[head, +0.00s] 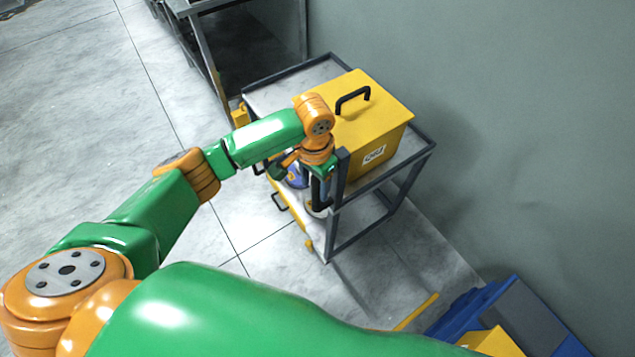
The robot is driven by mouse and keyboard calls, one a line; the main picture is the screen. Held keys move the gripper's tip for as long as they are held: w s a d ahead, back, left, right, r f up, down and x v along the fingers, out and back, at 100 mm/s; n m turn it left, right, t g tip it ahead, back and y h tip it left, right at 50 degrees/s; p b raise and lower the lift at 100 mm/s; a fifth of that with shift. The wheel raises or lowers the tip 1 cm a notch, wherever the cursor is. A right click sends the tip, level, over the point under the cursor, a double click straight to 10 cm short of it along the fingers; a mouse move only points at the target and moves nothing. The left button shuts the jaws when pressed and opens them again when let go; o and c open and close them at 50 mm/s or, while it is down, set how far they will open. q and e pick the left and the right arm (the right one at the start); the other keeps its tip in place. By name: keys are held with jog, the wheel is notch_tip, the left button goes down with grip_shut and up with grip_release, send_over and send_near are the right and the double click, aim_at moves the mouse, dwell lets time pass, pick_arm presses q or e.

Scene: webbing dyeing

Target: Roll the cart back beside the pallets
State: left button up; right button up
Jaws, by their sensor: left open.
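The cart (331,233) stands against the wall, with a dark metal frame, a grey top tray and a lower shelf. A yellow box (372,125) with a black handle and a white label sits on its top. My left gripper (320,192) points down at the cart's near corner, close beside an upright dark post. It is open; I cannot tell whether it touches the post, and my wrist partly hides the fingers. My right gripper is out of view. Blue pieces (512,310) at the lower right may be pallets, but they are cut off.
A dark metal table (212,65) stands behind the cart at the top. Blue and white items sit on the cart's lower level, partly hidden by my arm. The grey wall (520,130) borders the cart on the right. The tiled floor (70,110) to the left is clear.

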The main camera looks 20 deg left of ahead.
pick_arm(q)
jog(key=shift+w+d+f, duration=0.15)
jog(key=shift+w+f, duration=0.1)
jog(key=shift+f, duration=0.6)
jog(key=shift+s+r, duration=0.1)
grip_shut()
dwell(0.6)
